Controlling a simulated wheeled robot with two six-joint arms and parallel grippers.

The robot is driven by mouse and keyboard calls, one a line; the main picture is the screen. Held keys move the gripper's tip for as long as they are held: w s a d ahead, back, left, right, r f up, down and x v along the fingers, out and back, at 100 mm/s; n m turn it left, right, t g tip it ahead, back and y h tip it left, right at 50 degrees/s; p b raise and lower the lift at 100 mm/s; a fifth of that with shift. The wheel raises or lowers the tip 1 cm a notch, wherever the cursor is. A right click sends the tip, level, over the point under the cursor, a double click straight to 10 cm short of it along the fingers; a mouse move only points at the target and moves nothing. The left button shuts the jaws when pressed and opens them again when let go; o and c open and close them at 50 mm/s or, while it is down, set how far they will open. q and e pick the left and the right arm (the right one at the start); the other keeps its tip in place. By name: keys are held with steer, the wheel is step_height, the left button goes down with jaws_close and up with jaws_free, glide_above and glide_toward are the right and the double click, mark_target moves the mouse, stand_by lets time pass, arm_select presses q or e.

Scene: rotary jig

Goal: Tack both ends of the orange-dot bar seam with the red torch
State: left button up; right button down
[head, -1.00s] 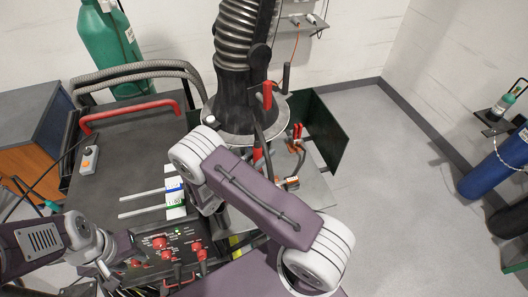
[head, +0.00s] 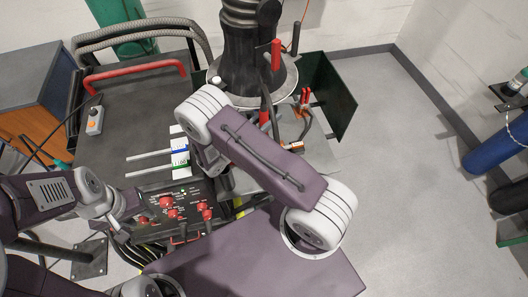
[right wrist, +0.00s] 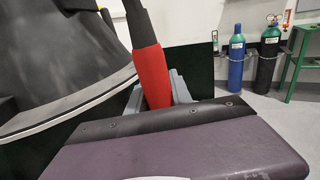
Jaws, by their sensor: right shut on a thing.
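My right gripper (right wrist: 157,93) is shut on the red torch (right wrist: 152,75), whose red handle stands near upright between the grey fingers, with a black part above. In the head view a red handle (head: 264,118) shows beside my right arm, in front of the black hood; the arm hides the right gripper there. My left gripper (head: 122,215) is beside the control panel (head: 180,208); its fingers are too small to read. A small orange spot (head: 297,145) shows on the jig plate right of my arm, near red clamp handles (head: 304,97). The seam itself cannot be made out.
The large black hood (head: 250,70) with a grey rim stands close to the torch, and also fills the left of the wrist view (right wrist: 60,60). A dark green screen (head: 328,95) stands behind the clamps. Two rods (head: 150,155) lie on the dark cart.

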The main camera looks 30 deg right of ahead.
steer(key=shift+f, duration=0.25)
stand_by(0.5)
steer(key=shift+r, duration=0.2)
stand_by(1.7)
steer(key=shift+r+p, duration=0.4)
steer(key=shift+r, duration=0.2)
stand_by(4.8)
